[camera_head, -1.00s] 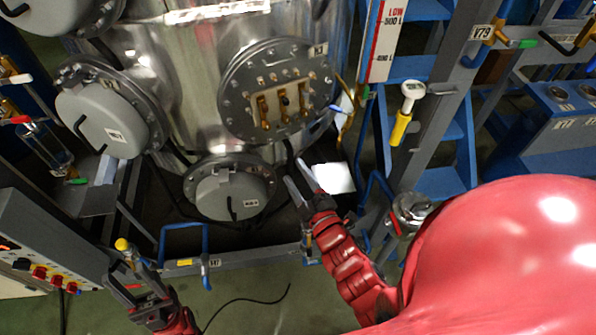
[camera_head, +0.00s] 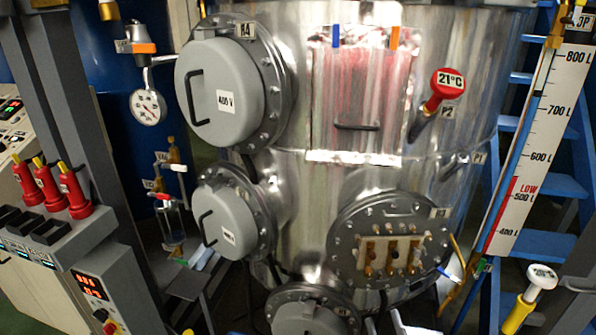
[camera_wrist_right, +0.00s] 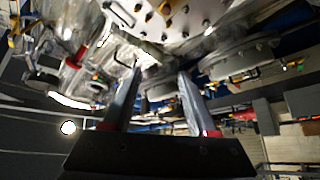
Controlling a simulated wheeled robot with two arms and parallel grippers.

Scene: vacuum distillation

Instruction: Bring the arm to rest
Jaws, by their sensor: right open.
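My right gripper (camera_wrist_right: 159,72) shows in the right wrist view. Its two fingers stand apart with nothing between them. Beyond the fingertips is the bright metal vessel with a bolted flange (camera_wrist_right: 165,20), blurred in places. I cannot tell the exact distance from the fingers to it. In the head view neither gripper can be made out. My left gripper is in no current view.
The steel vessel (camera_head: 310,185) fills the middle of the head view, with grey round covers (camera_head: 222,90) and a bolted port plate (camera_head: 392,250). A control panel with red connectors (camera_head: 60,195) stands left. A level scale (camera_head: 540,150) and blue steps (camera_head: 540,245) are right.

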